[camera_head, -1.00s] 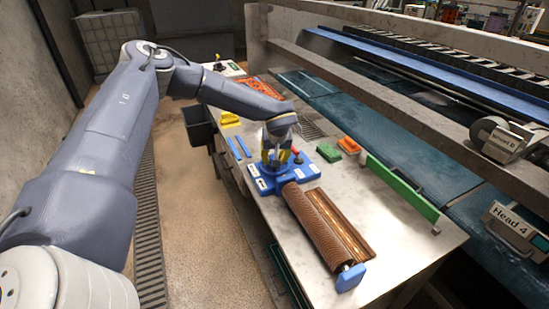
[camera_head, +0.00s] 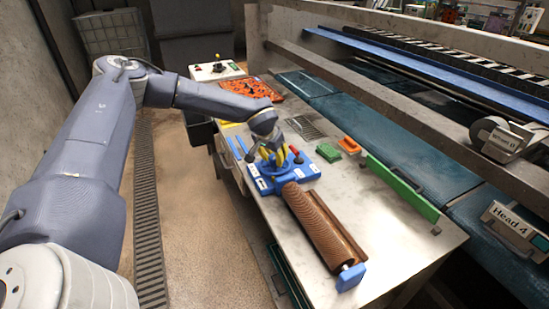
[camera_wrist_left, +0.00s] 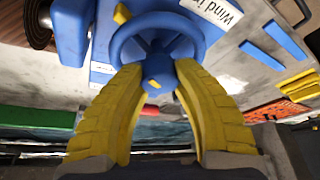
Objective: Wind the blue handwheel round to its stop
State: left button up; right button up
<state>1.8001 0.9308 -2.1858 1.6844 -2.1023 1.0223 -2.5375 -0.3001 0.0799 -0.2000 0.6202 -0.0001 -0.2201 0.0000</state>
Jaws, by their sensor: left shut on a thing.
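The blue handwheel (camera_head: 259,173) sits on a blue base block (camera_head: 318,173) on the metal table. In the left wrist view its rim (camera_wrist_left: 118,45) and round hub (camera_wrist_left: 157,72) show, with a small yellow mark on the hub. My left gripper (camera_head: 271,157) is tilted over the wheel. Its yellow fingers (camera_wrist_left: 157,78) are shut on the handwheel, one on each side of the hub; their exact contact is partly hidden. A ribbed brown roller (camera_head: 308,211) runs from the block towards the front, with a smooth brown curved piece (camera_head: 340,235) along it. My right gripper is not in view.
A red-topped knob (camera_head: 297,155) stands beside the wheel. A green block (camera_head: 329,152), an orange block (camera_head: 348,145) and a long green bar (camera_head: 400,187) lie to the right. An orange patterned piece (camera_head: 247,89) and a control box (camera_head: 217,70) are behind.

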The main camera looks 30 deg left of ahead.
pick_arm(q)
jog(key=shift+a, duration=0.1)
dwell(0.4)
jog(key=o, duration=1.3)
jog(key=shift+c, duration=0.2)
jog(key=shift+r, duration=0.1)
jog(key=v, duration=1.1)
jog(key=shift+r, duration=0.4)
jog(key=shift+s, duration=0.1)
